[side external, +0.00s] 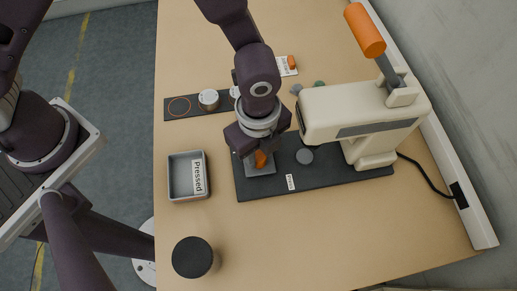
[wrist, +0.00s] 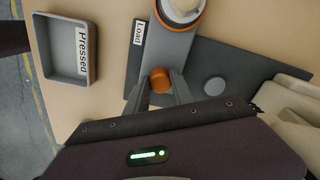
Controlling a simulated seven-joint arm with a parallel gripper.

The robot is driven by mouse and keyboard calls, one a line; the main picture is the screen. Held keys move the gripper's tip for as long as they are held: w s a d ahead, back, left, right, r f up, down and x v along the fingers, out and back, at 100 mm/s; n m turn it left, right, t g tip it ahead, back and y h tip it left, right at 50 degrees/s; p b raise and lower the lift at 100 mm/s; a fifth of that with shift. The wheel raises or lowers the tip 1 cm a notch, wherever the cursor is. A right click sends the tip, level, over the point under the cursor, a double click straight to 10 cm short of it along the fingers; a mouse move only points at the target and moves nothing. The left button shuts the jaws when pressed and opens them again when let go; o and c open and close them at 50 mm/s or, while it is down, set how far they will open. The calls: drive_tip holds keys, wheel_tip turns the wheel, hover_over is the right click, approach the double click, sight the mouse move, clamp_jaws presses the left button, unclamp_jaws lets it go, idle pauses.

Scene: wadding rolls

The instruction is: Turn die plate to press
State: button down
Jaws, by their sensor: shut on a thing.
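The die plate (wrist: 170,42) is a grey bar with an orange knob (wrist: 160,79). In the wrist view it runs up the picture to an orange-rimmed round seat (wrist: 183,10) holding a pale round piece. My gripper (wrist: 161,88) is shut on the orange knob, one finger on each side. In the side view my gripper (side external: 257,150) is low over the left part of the dark base, and the knob (side external: 261,159) shows beneath it; much of the plate is hidden there. The cream press (side external: 350,110) stands to the right, its orange handle (side external: 365,30) raised.
A grey disc (side external: 304,156) lies on the dark base (side external: 340,177) beside the press. A tray labelled Pressed (side external: 184,196) is left of the base. A dark cylinder (side external: 192,257) stands in front. A dark strip (side external: 178,115) with a white-topped pot (side external: 208,98) lies behind.

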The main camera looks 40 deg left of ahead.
drive_tip(key=shift+r+m, duration=0.1)
drive_tip(key=shift+m, duration=0.4)
idle(0.3)
drive_tip(key=shift+w+d+m, duration=0.1)
drive_tip(key=shift+m, duration=5.4)
drive_tip(key=c, duration=1.1)
unclamp_jaws()
